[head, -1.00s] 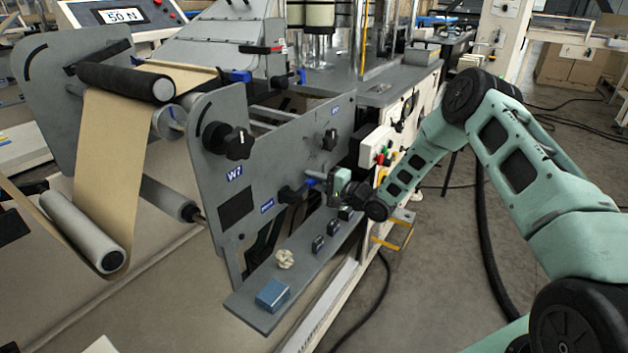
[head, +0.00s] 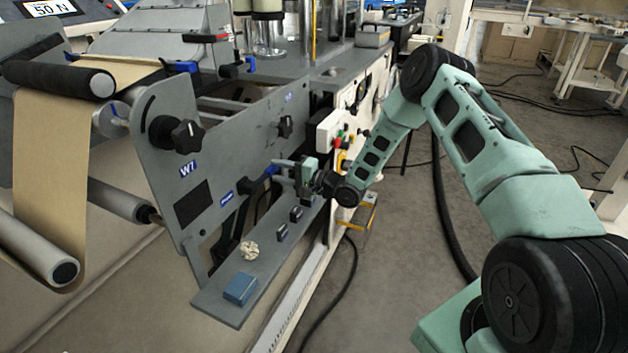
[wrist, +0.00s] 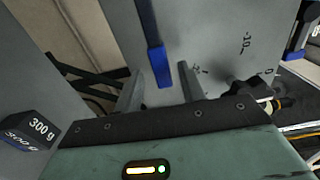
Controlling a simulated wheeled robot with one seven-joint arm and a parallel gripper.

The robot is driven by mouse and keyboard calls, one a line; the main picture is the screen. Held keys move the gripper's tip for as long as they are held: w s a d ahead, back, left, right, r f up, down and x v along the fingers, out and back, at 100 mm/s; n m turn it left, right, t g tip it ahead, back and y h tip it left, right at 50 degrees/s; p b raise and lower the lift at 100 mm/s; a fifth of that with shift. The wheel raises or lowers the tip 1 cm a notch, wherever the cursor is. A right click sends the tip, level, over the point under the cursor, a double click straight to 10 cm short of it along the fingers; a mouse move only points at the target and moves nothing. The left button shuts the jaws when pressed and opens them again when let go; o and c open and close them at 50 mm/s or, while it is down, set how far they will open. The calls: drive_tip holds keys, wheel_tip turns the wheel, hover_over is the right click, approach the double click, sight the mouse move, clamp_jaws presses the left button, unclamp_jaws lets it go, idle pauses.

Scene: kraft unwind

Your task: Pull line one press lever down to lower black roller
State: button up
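A lever with a blue handle (head: 258,182) sticks out from the grey side plate, above the shelf. In the wrist view the blue bar (wrist: 149,35) comes down from the top and ends in a wider blue block. My gripper (head: 284,168) is beside this lever. In the wrist view its two fingers (wrist: 158,84) are apart, with the blue end between their tips; I cannot tell whether they touch it. The black roller (head: 58,77) lies across the top of the brown paper web (head: 48,150) at upper left. Small blue labels near the lever are unreadable.
The grey shelf (head: 215,305) below holds a blue box (head: 240,288), a crumpled pale lump (head: 249,250) and small dark blocks (head: 282,232). Black knobs (head: 187,136) stick out of the side plate.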

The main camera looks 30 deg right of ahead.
drive_tip(key=v, duration=1.4)
drive_tip(key=shift+s+d, duration=0.25)
drive_tip(key=shift+s, duration=0.05)
drive_tip(key=w+a+r+n+g+h+p, duration=0.25)
drive_tip(key=a+r+n+g, duration=0.3)
drive_tip(key=a, duration=0.55)
drive_tip(key=s+a+r+n+g+h+p, duration=0.25)
drive_tip(key=s+a+r+n+h, duration=0.2)
drive_tip(key=s+a+r, duration=0.3)
drive_tip(key=s+a+r+n+g+h+p, duration=0.1)
drive_tip(key=s+r+n+g, duration=0.1)
drive_tip(key=s, duration=0.7)
drive_tip(key=s+a+r+n+g+h+p, duration=0.1)
drive_tip(key=s+r, duration=0.4)
drive_tip(key=s, duration=0.5)
drive_tip(key=s+a+r+n+g+h+p, duration=0.1)
drive_tip(key=s+a+r+n+g, duration=0.2)
drive_tip(key=s, duration=0.7)
drive_tip(key=r+n, duration=0.1)
drive_tip(key=n, duration=0.1)
drive_tip(key=shift+a+n+g+p, duration=0.25)
drive_tip(key=shift+n+g+p, duration=0.05)
